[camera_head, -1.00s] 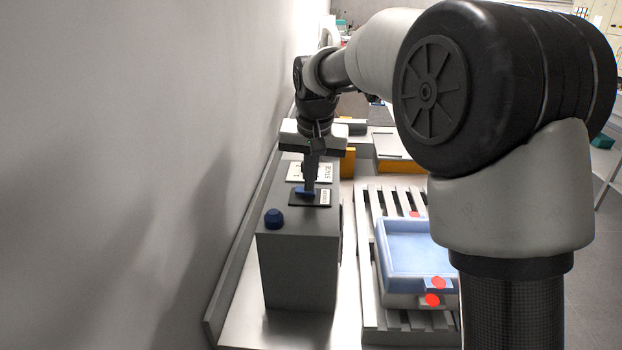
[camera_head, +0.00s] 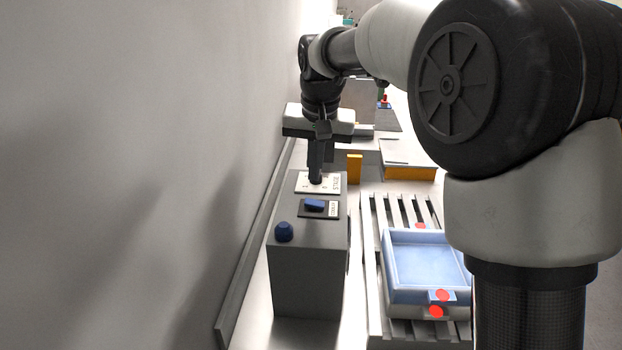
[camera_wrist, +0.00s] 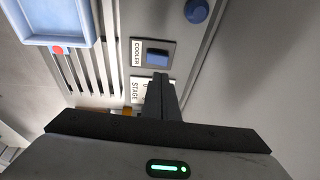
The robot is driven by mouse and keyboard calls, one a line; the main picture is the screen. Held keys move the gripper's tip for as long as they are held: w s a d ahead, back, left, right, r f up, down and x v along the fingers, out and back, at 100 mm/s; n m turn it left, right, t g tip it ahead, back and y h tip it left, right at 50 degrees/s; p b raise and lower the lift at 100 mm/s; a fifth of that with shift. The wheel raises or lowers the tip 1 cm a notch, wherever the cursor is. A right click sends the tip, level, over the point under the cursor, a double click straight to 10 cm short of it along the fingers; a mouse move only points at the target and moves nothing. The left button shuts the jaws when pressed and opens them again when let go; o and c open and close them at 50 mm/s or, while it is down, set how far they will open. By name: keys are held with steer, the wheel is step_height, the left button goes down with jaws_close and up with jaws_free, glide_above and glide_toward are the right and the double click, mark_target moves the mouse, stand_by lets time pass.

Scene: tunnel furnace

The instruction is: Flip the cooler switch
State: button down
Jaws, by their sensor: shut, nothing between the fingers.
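The cooler switch is a blue rocker (camera_head: 314,205) on a black plate on top of a grey control box (camera_head: 308,270). The wrist view shows the blue rocker (camera_wrist: 158,57) beside a label reading COOLER. My gripper (camera_head: 315,178) is shut and empty. Its tips are over the white STAGE plate (camera_head: 332,183), just behind the cooler switch in the head view, apart from the blue rocker. In the wrist view the closed fingers (camera_wrist: 161,78) end close to the cooler plate and hide part of the STAGE plate, including any switch on it.
A blue round knob (camera_head: 284,232) stands on the box's near end. A blue tray (camera_head: 397,290) with red round parts sits on the slatted rack (camera_head: 376,270) to the right. A wall rises close on the left. An orange block (camera_head: 354,168) stands behind the box.

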steer(key=v, duration=0.7)
steer(key=shift+s+d+r, duration=0.1)
steer(key=shift+r, duration=0.05)
